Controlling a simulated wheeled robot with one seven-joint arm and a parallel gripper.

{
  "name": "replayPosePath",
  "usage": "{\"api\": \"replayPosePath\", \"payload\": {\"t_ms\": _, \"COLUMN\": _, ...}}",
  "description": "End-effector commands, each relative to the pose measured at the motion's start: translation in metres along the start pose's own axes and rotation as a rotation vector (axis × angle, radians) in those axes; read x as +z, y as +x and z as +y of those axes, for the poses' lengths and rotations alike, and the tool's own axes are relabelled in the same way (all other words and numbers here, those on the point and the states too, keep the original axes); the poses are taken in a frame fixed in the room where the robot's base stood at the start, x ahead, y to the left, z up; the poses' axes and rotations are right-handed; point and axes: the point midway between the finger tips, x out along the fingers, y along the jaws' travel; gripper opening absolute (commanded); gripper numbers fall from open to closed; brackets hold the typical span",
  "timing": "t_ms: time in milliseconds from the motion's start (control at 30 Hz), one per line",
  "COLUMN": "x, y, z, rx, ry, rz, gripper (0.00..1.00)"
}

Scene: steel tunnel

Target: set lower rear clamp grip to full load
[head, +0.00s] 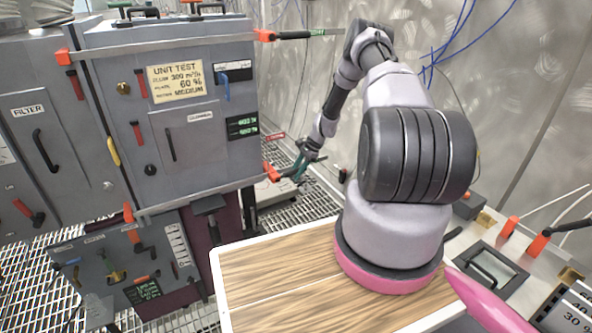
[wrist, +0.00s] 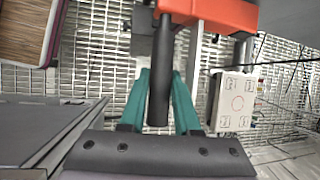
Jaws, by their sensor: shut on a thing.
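The lower rear clamp (head: 270,171) is an orange bracket at the lower right corner of the grey unit in the head view. Its orange body (wrist: 215,12) fills the top of the wrist view. Its grip is a black rod (wrist: 160,85) that runs down between my green fingers in the wrist view. My gripper (head: 301,170) is at this grip and shut on it, with one finger (wrist: 131,105) on each side. In the head view the grip is small and partly hidden by the fingers, so its exact angle is hard to tell.
The upper rear clamp (head: 265,35) has a black grip pointing right. The grey unit (head: 190,110) stands left of my gripper. A pale box (wrist: 235,102) lies right of the fingers over the grated floor. A wood-topped surface (head: 290,270) is in front.

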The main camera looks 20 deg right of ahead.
Motion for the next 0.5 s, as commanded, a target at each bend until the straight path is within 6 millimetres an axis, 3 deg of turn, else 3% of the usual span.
{"api": "replayPosePath", "payload": {"t_ms": 500, "x": -0.0026, "y": 0.0061, "z": 0.0010, "rx": -0.007, "ry": 0.011, "rz": -0.068, "gripper": 0.00}}
